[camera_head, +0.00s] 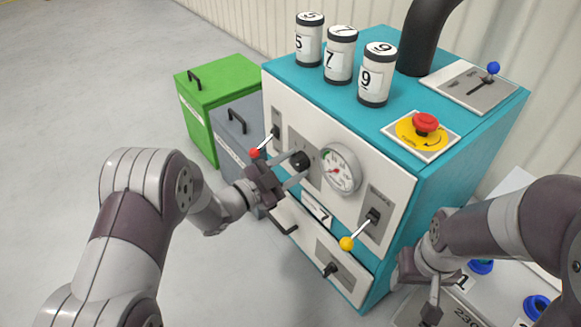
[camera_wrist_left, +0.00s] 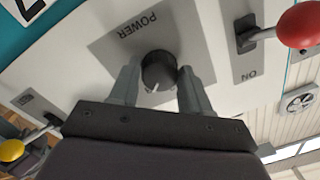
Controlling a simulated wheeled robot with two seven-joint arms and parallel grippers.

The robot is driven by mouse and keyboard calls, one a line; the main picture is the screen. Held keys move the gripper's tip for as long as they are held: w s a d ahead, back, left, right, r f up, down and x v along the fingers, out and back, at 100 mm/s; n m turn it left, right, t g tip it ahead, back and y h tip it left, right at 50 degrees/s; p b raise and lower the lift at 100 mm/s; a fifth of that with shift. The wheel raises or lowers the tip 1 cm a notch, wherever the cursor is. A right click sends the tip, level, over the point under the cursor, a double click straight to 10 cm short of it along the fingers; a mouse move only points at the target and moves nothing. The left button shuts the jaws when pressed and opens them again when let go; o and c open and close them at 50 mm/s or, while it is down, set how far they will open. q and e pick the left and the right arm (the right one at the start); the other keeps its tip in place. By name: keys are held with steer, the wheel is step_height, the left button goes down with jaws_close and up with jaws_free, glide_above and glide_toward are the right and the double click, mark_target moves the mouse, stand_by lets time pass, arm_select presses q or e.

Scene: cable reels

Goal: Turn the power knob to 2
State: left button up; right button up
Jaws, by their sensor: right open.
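The black power knob (camera_head: 300,160) sits on a grey plate on the white front panel of the teal machine, left of the gauge. My left gripper (camera_head: 290,167) is at the knob. Its two fingers (camera_wrist_left: 159,84) stand on either side of the knob, apart, with what look like narrow gaps. The plate's numbers are not readable. My right gripper (camera_head: 420,297) is open and low at the right, away from the knob.
A red-tipped lever (camera_head: 255,153) is close to my left gripper. A gauge (camera_head: 340,170) and a yellow-tipped lever (camera_head: 347,243) are to the right. A red emergency button (camera_head: 425,124) and numbered canisters (camera_head: 338,57) stand on top. Green (camera_head: 222,88) and grey (camera_head: 239,139) boxes are behind.

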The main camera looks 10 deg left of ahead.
arm_select(q)
steer(key=c, duration=0.5)
steer(key=shift+r+n+p, duration=0.15)
steer(key=shift+n+p, duration=0.25)
steer(key=shift+p, duration=0.35)
steer(key=n+p, duration=0.4)
steer(key=p, duration=0.2)
steer(key=shift+r+n, duration=0.15)
steer(key=shift+n, duration=0.15)
steer(key=n+p, duration=0.2)
steer(key=shift+n+g+p, duration=0.3)
steer(key=shift+n, duration=0.1)
steer(key=shift+s+f+n+p, duration=0.1)
steer(key=shift+f+n+p, duration=0.15)
steer(key=shift+n+p, duration=0.4)
steer(key=shift+f, duration=0.1)
